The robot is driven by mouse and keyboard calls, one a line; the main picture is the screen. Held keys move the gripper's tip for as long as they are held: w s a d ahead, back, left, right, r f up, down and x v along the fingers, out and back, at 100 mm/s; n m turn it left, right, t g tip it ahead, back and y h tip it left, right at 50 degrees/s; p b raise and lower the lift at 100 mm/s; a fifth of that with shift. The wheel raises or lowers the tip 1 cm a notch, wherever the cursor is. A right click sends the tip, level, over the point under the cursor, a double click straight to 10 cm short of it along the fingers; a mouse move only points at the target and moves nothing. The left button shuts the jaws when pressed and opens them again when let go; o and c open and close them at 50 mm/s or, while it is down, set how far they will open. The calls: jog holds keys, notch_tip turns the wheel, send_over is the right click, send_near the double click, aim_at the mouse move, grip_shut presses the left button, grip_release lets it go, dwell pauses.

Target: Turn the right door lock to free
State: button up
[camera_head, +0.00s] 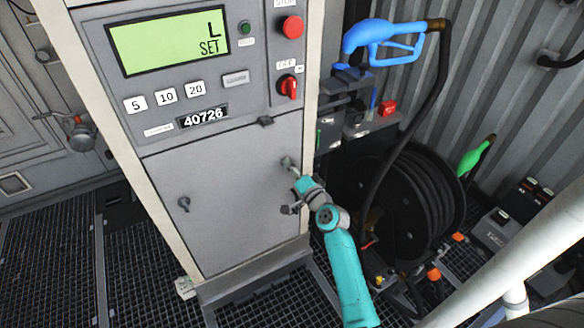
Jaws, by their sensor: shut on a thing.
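The grey lower door (228,205) of the dispenser cabinet is closed under the control panel. The right door lock (287,162) is a small knob near the door's right edge. My gripper (290,169) is at this lock, shut on it, and hides part of it, so I cannot tell which way the lock is turned. My teal arm comes in from the lower right. The left door lock (184,203) is a small dark knob near the door's left edge, apart from my gripper.
Above the door is the panel with a green display (169,43) and a red stop button (291,25). To the right are a blue nozzle (385,35), a black hose reel (415,205) and a green nozzle (474,158). Dark grating (45,260) covers the floor at left.

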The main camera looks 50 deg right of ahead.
jog(key=m, duration=0.5)
jog(key=shift+a, duration=0.1)
jog(key=shift+w+m, duration=0.1)
jog(key=shift+m, duration=0.2)
dwell(0.4)
jog(key=o, duration=1.1)
jog(key=shift+o, duration=0.2)
jog(key=shift+f, duration=0.1)
jog(key=v, duration=1.2)
